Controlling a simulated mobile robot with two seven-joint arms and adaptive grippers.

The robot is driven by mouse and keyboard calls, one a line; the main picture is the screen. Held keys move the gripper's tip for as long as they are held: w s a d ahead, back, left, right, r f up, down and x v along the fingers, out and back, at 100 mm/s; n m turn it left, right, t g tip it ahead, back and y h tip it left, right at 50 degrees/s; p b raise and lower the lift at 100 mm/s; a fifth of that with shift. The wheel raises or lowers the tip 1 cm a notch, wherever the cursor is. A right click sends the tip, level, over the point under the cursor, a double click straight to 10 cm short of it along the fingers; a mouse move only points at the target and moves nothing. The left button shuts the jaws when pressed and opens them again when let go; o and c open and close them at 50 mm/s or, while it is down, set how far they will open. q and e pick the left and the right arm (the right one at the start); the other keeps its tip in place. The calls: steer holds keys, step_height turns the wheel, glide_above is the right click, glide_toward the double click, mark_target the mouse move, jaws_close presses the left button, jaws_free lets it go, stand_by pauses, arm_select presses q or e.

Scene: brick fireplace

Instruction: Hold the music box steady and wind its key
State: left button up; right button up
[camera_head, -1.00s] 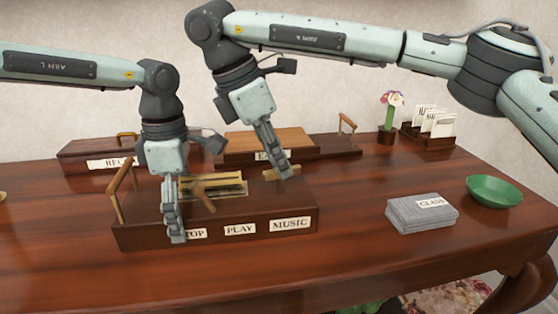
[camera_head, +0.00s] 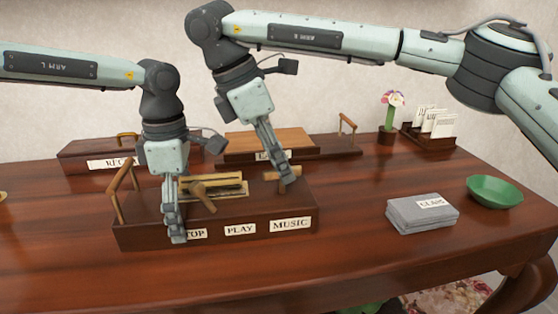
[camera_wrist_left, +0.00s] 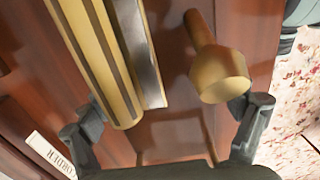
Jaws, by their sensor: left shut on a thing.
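The music box is a long dark wooden box (camera_head: 140,235) with labels along its front, a brass cylinder (camera_head: 225,181) on top and a wooden side handle (camera_head: 119,198). My left gripper (camera_head: 176,232) is shut on its front left part and partly covers the "STOP" label. In the left wrist view the fingers are on either side of the box top, near the brass cylinder (camera_wrist_left: 100,60) and a wooden peg (camera_wrist_left: 218,74). A wooden crossbar key (camera_head: 268,176) stands at the box's right end. My right gripper (camera_head: 285,180) is at this key; its finger gap is unclear.
Two wooden boxes with labels stand behind the music box, at left (camera_head: 75,150) and centre (camera_head: 265,140). To the right are folded grey cloths (camera_head: 410,212), a green bowl (camera_head: 495,191), a flower pot (camera_head: 386,138) and a card rack (camera_head: 440,143). The front tabletop is clear.

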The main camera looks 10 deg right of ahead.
steer(key=v, duration=1.2)
arm_select(q)
steer(key=o, duration=1.6)
steer(key=shift+r, duration=0.1)
